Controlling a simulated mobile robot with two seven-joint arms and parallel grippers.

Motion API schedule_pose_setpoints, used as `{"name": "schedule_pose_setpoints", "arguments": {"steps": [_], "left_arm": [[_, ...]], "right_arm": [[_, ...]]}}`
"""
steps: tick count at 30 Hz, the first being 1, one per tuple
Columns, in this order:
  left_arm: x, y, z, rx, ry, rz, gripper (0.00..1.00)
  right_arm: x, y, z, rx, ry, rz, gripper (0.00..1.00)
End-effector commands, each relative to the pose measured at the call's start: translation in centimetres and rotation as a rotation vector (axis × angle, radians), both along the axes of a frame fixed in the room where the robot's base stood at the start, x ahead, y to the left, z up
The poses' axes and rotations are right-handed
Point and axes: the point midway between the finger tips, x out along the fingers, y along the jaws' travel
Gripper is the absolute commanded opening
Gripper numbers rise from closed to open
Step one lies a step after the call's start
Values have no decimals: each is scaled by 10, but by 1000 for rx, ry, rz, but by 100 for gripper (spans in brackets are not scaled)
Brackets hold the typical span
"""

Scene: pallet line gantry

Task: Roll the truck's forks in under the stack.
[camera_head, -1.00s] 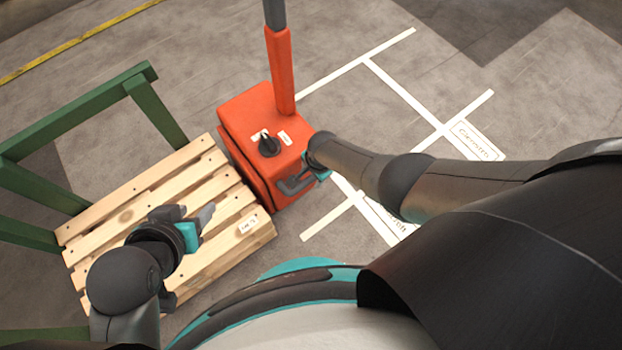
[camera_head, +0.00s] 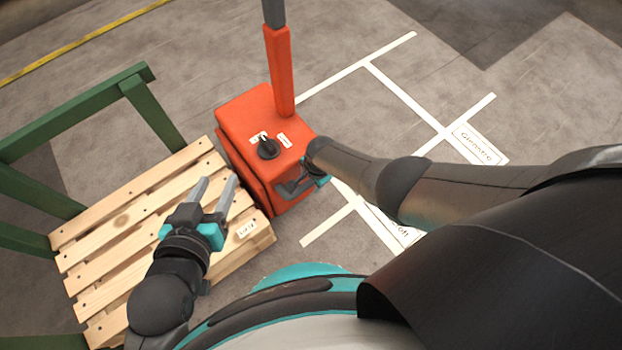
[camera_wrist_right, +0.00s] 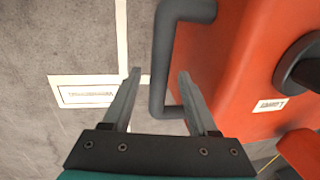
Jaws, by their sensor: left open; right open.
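The orange truck (camera_head: 240,118) stands against the right side of the wooden pallet stack (camera_head: 100,228) in the head view. Its forks are hidden. A dark grey grab handle (camera_head: 283,189) sticks out of its near side; it also shows in the right wrist view (camera_wrist_right: 158,62). My right gripper (camera_wrist_right: 159,74) is open, with its fingers on either side of the handle bar and not closed on it. My left gripper (camera_head: 217,180) is open and empty above the stack's top slats, fingers pointing towards the truck.
A black knob (camera_head: 268,148) sits on the truck's top, below its upright orange post (camera_head: 279,72). A green frame (camera_head: 75,118) stands around the stack's far left side. White floor lines (camera_head: 402,92) and labels lie to the right, on clear floor.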

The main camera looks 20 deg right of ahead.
Motion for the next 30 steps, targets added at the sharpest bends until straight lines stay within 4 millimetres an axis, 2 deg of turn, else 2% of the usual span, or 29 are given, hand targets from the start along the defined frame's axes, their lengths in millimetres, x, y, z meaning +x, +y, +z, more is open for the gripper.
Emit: {"name": "schedule_pose_setpoints", "arguments": {"steps": [7,22,30], "left_arm": [[0,0,0,-1,-1,-1,50],[0,0,0,0,0,0,50],[0,0,0,0,0,0,50]], "right_arm": [[0,0,0,0,0,0,58],[0,0,0,0,0,0,2],[0,0,0,0,0,0,0]]}}
